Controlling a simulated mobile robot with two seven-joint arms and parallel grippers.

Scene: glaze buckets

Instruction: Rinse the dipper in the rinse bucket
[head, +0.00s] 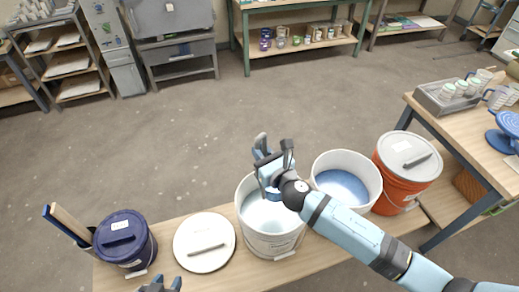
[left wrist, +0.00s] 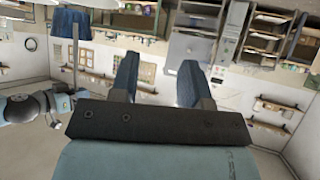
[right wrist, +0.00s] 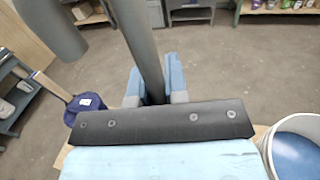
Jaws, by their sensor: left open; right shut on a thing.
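A white bucket (head: 268,244) with pale, water-like contents stands on the bench; it looks like the rinse bucket. My right gripper (head: 272,160) is over this bucket and partly covers its opening. It is shut on the grey handle of the dipper (right wrist: 138,45), which runs up between the fingers in the right wrist view. The dipper's lower end is hidden, so I cannot tell whether it touches the water. My left gripper (head: 165,285) is open and empty at the bottom edge of the head view; its spread fingers (left wrist: 158,82) show in the left wrist view.
A white bucket with blue contents (head: 343,188) stands just right, then an orange bucket with a white lid (head: 408,160). A white lid (head: 204,243) lies left, beside a dark blue lidded bucket (head: 124,240). A table (head: 455,128) stands at right. Open floor lies beyond.

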